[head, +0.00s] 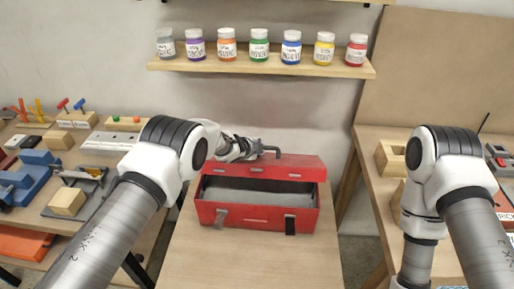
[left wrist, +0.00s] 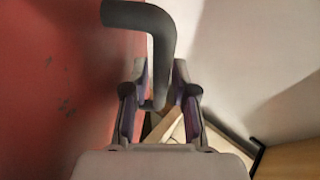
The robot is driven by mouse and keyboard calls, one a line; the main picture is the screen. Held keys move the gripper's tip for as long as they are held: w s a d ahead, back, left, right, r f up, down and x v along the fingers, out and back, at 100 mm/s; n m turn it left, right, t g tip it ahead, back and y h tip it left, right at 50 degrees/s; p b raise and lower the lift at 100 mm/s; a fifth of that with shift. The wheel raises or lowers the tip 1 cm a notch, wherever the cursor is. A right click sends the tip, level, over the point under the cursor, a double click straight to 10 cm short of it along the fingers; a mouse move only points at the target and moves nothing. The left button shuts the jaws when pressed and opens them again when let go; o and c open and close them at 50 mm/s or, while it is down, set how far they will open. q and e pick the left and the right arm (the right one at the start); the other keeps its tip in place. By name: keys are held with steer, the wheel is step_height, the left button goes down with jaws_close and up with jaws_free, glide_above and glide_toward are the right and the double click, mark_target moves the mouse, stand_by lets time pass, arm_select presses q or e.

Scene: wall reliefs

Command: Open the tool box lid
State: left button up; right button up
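The red tool box (head: 258,216) stands on the wooden table in the head view. Its lid (head: 305,166) is raised and leans back, and the grey inside shows. A dark bent handle (head: 271,150) sits at the lid. In the left wrist view the handle (left wrist: 155,22) runs down between the fingers, beside the red lid surface (left wrist: 70,90). My left gripper (head: 250,149) is at the handle behind the box, and its fingers (left wrist: 160,95) appear closed around the handle's end. My right arm is at the right; its gripper is out of view.
A wall shelf (head: 260,66) with several paint jars hangs above the box. A left bench (head: 30,215) holds tools and blocks. A right bench (head: 375,200) holds wooden blocks. The table front (head: 250,265) is clear.

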arm_select(q)
step_height(320, 180, up, 7)
glide_above(245, 162)
steer(key=shift+r, duration=0.1)
